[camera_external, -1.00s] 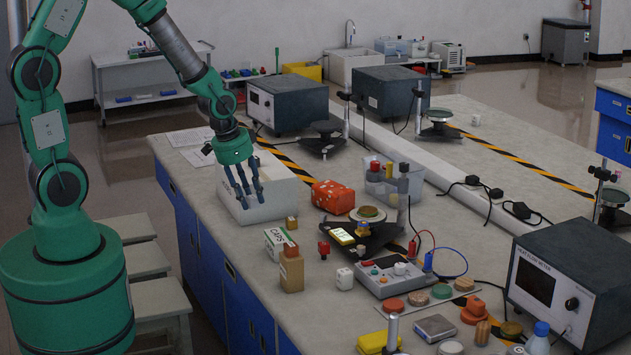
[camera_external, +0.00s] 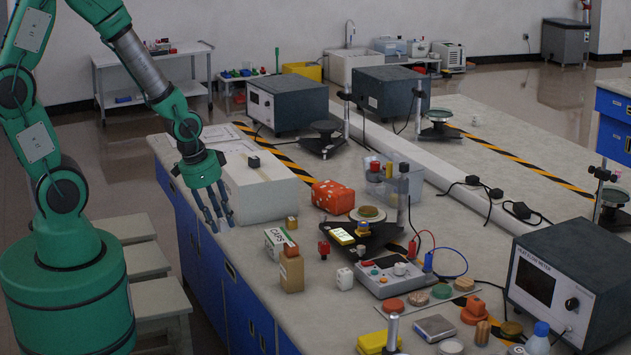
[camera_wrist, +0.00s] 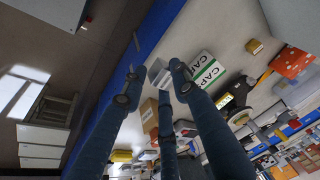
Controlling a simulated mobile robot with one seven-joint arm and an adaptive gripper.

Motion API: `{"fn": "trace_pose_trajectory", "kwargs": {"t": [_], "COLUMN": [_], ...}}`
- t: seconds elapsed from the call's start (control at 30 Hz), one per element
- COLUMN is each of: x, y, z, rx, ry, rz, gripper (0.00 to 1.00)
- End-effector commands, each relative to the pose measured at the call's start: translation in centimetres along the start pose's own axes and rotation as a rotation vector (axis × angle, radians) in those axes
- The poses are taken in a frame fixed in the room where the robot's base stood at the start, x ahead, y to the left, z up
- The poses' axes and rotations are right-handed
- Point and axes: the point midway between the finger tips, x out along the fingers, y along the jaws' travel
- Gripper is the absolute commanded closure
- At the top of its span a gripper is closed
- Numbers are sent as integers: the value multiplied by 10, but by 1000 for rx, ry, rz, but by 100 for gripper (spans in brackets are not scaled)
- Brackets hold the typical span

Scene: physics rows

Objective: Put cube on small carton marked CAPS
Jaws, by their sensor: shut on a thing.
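The small white carton marked CAPS (camera_external: 276,240) stands on the bench, with green on it. It also shows in the wrist view (camera_wrist: 205,70), right of the fingers. My gripper (camera_external: 217,220) points down near the bench's left edge, left of the carton and apart from it. In the wrist view my fingers (camera_wrist: 157,76) are shut around a small pale grey-white cube (camera_wrist: 158,73). In the external view the fingers hide this cube or it is too small to make out.
A brown carton with an orange top (camera_external: 291,272) stands just in front of the CAPS carton. A small yellow-brown block (camera_external: 292,222) is behind it. A large white box (camera_external: 262,190) and a red-orange pack (camera_external: 333,196) stand farther back. Another white cube (camera_external: 345,279) lies to the right.

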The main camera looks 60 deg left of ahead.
Motion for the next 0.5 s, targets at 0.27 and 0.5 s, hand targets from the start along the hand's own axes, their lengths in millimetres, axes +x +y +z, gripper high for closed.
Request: {"fn": "trace_pose_trajectory", "kwargs": {"t": [0.27, 0.5], "x": [4, 18], "y": [-2, -11], "z": [-8, -38], "rx": [0, 0], "ry": [0, 0], "rz": [0, 0], "gripper": [98, 98]}}
